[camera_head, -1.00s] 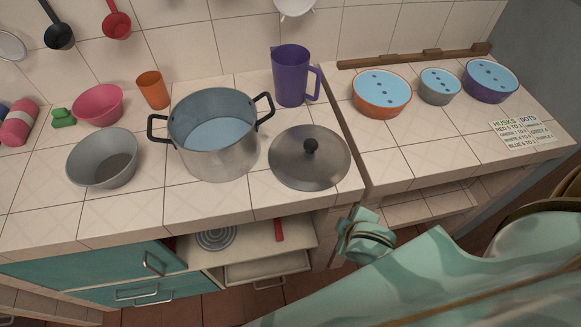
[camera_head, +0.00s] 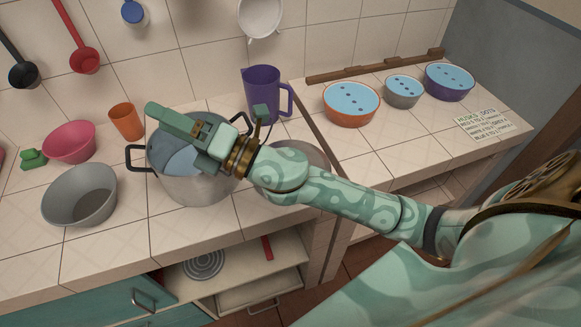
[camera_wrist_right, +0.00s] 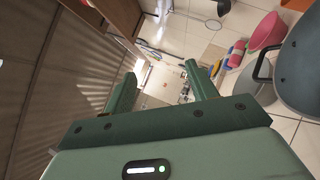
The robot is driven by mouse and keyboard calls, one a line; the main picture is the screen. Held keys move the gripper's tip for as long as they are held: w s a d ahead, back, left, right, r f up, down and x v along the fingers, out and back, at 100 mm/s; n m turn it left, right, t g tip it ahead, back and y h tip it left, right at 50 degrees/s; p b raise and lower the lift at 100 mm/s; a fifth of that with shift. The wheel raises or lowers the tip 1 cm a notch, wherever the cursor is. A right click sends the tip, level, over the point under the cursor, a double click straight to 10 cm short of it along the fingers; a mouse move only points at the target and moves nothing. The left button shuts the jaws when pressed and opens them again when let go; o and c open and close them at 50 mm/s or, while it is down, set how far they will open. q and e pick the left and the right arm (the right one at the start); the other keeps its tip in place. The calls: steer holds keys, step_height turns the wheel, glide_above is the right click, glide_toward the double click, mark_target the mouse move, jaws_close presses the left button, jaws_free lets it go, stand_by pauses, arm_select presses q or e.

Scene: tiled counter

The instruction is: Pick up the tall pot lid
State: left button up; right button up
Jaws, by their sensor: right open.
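The round grey metal lid (camera_head: 312,153) lies on the counter right of the pot. My right forearm covers most of it, and its knob is hidden. My right gripper (camera_head: 172,128) is over the large metal pot (camera_head: 190,190), pointing left, away from the lid. In the wrist view the right gripper (camera_wrist_right: 161,85) is open, with nothing between its two green fingers. My left gripper is not in view.
The purple pitcher (camera_head: 262,96) stands behind the lid, close to my right arm. An orange cup (camera_head: 126,122), a pink bowl (camera_head: 69,143) and a grey bowl (camera_head: 78,196) are to the left. Three filled bowls, one orange (camera_head: 350,108), stand on the right counter.

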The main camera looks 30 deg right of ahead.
steer(key=s+a+f+n+g+y, duration=0.1)
steer(key=s+a+n+g+y, duration=0.15)
steer(key=n+g, duration=0.55)
steer(key=s+a+f+n+g+y, duration=0.1)
steer(key=a+n+g, duration=0.3)
steer(key=n, duration=0.5)
steer(key=w+d+f+n+g+h, duration=0.2)
steer(key=d+f+n+g+h, duration=0.4)
steer(key=d, duration=0.3)
steer(key=w+d+r+t+h, duration=0.1)
steer(key=d+h, duration=0.4)
steer(key=d, duration=0.6)
steer(key=w+d+r+h, duration=0.15)
steer(key=d+h, duration=0.35)
steer(key=d, duration=0.5)
steer(key=shift+m, duration=0.3)
steer(key=f, duration=0.3)
steer(key=f+b, duration=0.1)
steer(key=f, duration=0.3)
steer(key=a+f+b, duration=0.1)
steer(key=f, duration=0.2)
steer(key=shift+w+f, duration=0.15)
steer(key=shift+f, duration=0.1)
steer(key=f+b, duration=0.1)
steer(key=f, duration=0.2)
steer(key=f+b, duration=0.1)
steer(key=f, duration=0.1)
steer(key=shift+s+f, duration=0.2)
steer(key=shift+f, duration=0.2)
jaws_close()
